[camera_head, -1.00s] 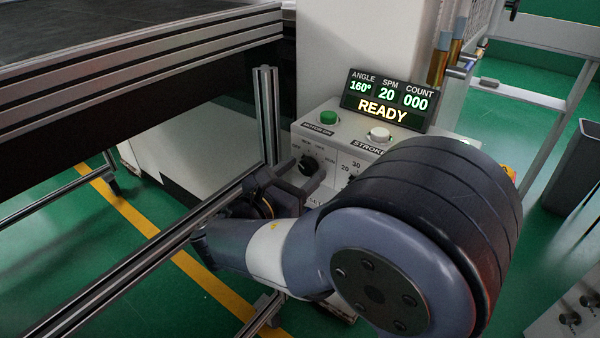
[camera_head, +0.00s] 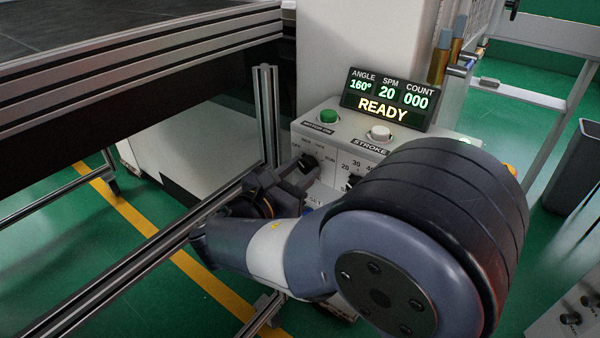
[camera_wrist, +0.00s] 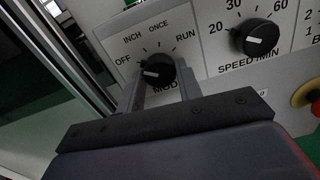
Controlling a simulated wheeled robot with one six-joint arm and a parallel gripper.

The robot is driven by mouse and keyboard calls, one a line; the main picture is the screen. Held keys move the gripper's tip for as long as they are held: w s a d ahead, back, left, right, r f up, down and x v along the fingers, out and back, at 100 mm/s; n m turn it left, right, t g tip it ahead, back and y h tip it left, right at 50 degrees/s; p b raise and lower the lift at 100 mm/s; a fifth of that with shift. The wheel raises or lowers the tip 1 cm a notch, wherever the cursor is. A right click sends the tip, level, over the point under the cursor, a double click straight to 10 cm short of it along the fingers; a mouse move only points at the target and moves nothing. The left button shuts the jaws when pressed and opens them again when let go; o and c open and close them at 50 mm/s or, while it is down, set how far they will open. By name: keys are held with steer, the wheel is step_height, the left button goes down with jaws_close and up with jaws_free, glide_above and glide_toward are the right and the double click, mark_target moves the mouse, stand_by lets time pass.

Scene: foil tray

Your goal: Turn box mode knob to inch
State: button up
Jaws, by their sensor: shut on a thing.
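The black mode knob (camera_wrist: 157,68) is on the white control box (camera_head: 330,135). Its dial reads OFF, INCH, ONCE and RUN. The knob's white pointer mark lies toward the left, on the OFF side. My gripper (camera_wrist: 158,78) has one finger on each side of the knob and is shut on it. In the head view my gripper (camera_head: 300,168) is at the box's front face, and its fingers partly hide the knob. Part of the MODE label below the knob is hidden by my gripper in the wrist view.
The speed knob (camera_wrist: 254,37) is just right of the mode knob. A red button (camera_wrist: 306,94) is at the right edge. The box top holds a green button (camera_head: 328,116), a white button (camera_head: 379,133) and a display (camera_head: 388,100) reading READY. A metal rail (camera_head: 150,255) runs beside my arm.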

steer(key=m+b, duration=0.2)
steer(key=m, duration=0.1)
steer(key=shift+f+m, duration=0.15)
steer(key=shift+m, duration=0.15)
steer(key=shift+m+b, duration=1.1)
steer(key=shift+m, duration=0.4)
steer(key=o, duration=1)
steer(key=p+v, duration=0.1)
steer(key=v, duration=0.9)
steer(key=shift+s+a, duration=0.25)
steer(key=shift+s, duration=0.1)
steer(key=shift+w, duration=0.1)
